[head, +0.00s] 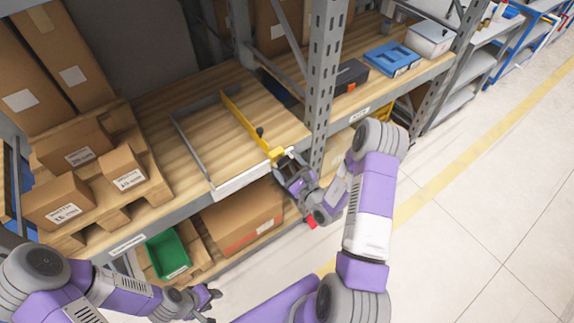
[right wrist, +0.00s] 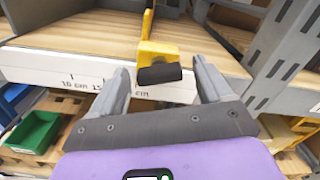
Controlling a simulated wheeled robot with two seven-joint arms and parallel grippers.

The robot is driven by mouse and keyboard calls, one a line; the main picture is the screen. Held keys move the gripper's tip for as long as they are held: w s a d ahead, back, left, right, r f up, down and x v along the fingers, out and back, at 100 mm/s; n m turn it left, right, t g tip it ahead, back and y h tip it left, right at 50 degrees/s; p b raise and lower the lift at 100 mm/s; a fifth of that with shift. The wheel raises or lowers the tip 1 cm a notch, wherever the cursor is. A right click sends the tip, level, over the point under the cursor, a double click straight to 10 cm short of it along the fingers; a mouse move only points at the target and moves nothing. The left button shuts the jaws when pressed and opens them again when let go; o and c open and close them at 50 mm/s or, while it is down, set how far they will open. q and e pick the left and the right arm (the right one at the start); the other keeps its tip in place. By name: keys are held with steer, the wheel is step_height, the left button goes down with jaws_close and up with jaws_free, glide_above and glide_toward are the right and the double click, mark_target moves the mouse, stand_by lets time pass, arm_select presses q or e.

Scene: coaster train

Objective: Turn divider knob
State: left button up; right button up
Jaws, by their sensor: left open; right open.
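A yellow divider (head: 241,115) runs across the wooden shelf board, ending at the shelf's front edge. A small black knob-like part (head: 259,131) stands on it in the head view. In the right wrist view the divider's yellow front block (right wrist: 157,52) carries a dark front piece (right wrist: 159,74); I cannot tell if this is the same part. My right gripper (head: 287,161) is open at the block, its fingers on either side of the dark piece in the wrist view; contact is unclear. My left gripper (head: 211,300) is open and empty, low in front of the rack.
A grey frame (head: 188,143) lies left of the divider. A white ruled strip (right wrist: 60,72) lines the shelf edge. A rack upright (head: 322,85) stands close right of my right gripper. Cartons (head: 122,167) sit left; a green bin (head: 168,254) is below. The right floor is clear.

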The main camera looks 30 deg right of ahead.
steer(key=c, duration=1)
steer(key=shift+c, duration=0.2)
